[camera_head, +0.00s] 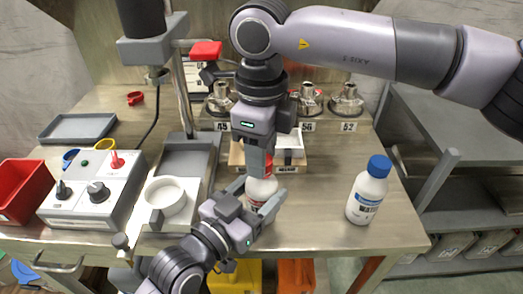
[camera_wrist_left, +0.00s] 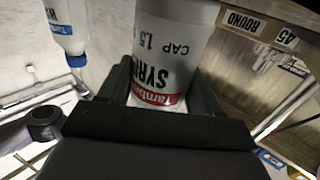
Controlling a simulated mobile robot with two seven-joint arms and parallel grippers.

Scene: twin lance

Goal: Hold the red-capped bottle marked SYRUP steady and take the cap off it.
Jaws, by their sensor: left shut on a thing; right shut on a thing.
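The white SYRUP bottle (camera_head: 261,192) stands upright near the middle of the bench front. Its label, with a red band, reads upside down in the left wrist view (camera_wrist_left: 165,65). My left gripper (camera_head: 265,203) is shut around the bottle's body, one finger on each side; its fingers also flank the bottle in the left wrist view (camera_wrist_left: 162,92). My right gripper (camera_head: 267,160) points down from above and is shut on the red cap (camera_head: 269,168), which is mostly hidden by the fingers. I cannot tell whether the cap is still seated on the neck.
A white bottle with a blue cap (camera_head: 367,190) stands to the right. A control box (camera_head: 92,190), a red bin (camera_head: 22,190) and a stand with a white ring (camera_head: 165,196) are left. Metal fixtures (camera_head: 346,100) line the back. Bench around the blue-capped bottle is clear.

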